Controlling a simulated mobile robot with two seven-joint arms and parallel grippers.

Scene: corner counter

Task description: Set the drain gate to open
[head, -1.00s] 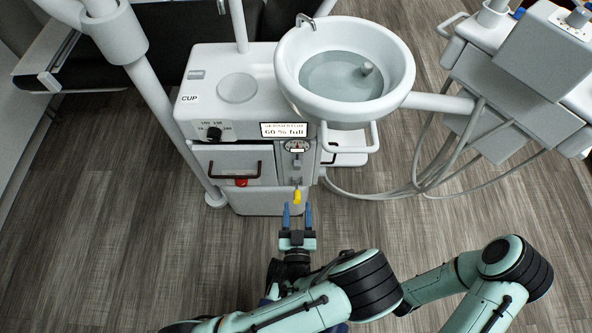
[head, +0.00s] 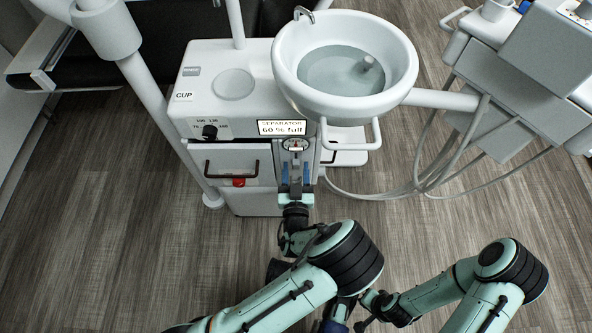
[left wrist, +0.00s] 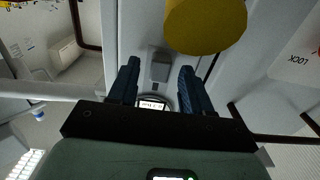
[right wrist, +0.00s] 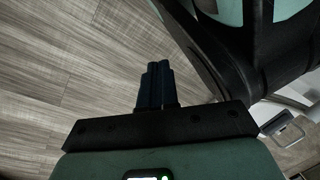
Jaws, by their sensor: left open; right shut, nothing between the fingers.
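My left gripper (head: 296,169) is open at the narrow front panel of the white unit. In the left wrist view its two blue fingers (left wrist: 159,70) stand on either side of a small grey block (left wrist: 160,64) on the panel, with gaps visible. Contact cannot be told. I cannot tell surely whether this block is the drain gate's handle. A yellow rounded part (left wrist: 207,22) looms close at the top of that view; in the head view my gripper hides it. My right gripper (right wrist: 156,70) is shut and empty, above the floor.
A round gauge (head: 295,145) sits above the left fingers, under the "SEPARATOR 60 % full" display (head: 282,128). The bowl (head: 290,75) overhangs above; hoses (head: 440,170) hang right.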

